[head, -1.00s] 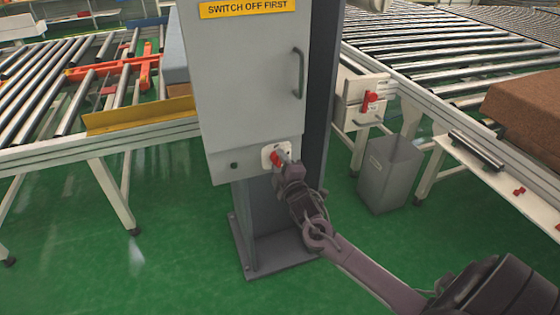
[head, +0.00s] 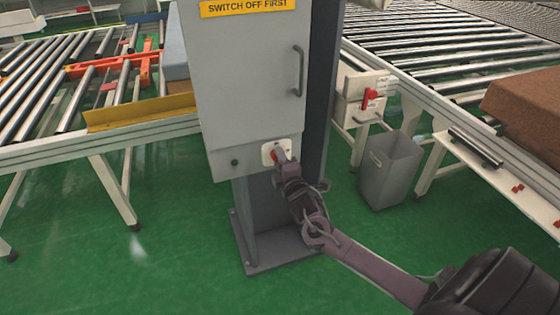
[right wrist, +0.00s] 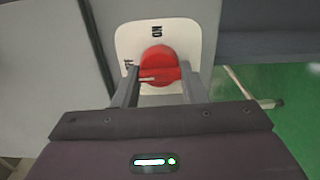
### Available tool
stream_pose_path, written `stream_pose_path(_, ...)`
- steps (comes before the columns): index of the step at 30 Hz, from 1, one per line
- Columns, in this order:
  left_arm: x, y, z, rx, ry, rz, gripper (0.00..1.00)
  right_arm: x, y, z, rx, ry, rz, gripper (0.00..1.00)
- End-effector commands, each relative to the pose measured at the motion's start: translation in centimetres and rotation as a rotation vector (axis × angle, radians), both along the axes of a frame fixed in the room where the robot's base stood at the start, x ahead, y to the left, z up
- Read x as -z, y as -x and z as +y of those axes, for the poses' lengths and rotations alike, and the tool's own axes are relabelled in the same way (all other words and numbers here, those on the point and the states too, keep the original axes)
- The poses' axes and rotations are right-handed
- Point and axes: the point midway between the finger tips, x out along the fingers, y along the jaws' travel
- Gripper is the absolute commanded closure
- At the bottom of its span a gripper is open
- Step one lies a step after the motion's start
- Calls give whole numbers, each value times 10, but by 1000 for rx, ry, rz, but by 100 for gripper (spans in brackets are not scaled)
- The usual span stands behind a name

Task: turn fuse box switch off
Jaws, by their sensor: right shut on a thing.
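The grey fuse box (head: 245,85) stands on a post, with a yellow sign reading "SWITCH OFF FIRST" at its top. Its red rotary switch (right wrist: 158,68) sits on a white plate (right wrist: 128,36) low on the box front. The right gripper (head: 280,160) is at this switch in the head view, hiding most of it. In the right wrist view the fingers (right wrist: 158,88) are on either side of the red knob, shut on it. The knob's bar lies crosswise between the fingers, and "ON" shows on the plate above it. The left gripper is not in view.
A handle (head: 299,72) is on the box door. Roller conveyors (head: 60,85) run on both sides. Another red switch (head: 370,97) is on a small box to the right, above a grey bin (head: 390,170). The green floor in front is clear.

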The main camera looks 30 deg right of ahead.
Motion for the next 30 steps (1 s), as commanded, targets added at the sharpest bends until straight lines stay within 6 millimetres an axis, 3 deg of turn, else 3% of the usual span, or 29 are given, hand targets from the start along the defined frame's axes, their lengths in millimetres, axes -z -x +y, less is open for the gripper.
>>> stream_pose_path(2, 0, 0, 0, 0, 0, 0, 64, 0, 0, 0, -1, 2, 1, 85)
stream_pose_path(3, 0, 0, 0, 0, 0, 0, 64, 0, 0, 0, -1, 2, 1, 61)
stream_pose_path(8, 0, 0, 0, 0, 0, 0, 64, 0, 0, 0, -1, 1, 1, 40)
stream_pose_path(19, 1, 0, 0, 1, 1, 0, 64, 1, 6, 1, -1, 1, 1, 40)
stream_pose_path(30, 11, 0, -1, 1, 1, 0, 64, 2, 61, 15, -2, 0, 2, 40)
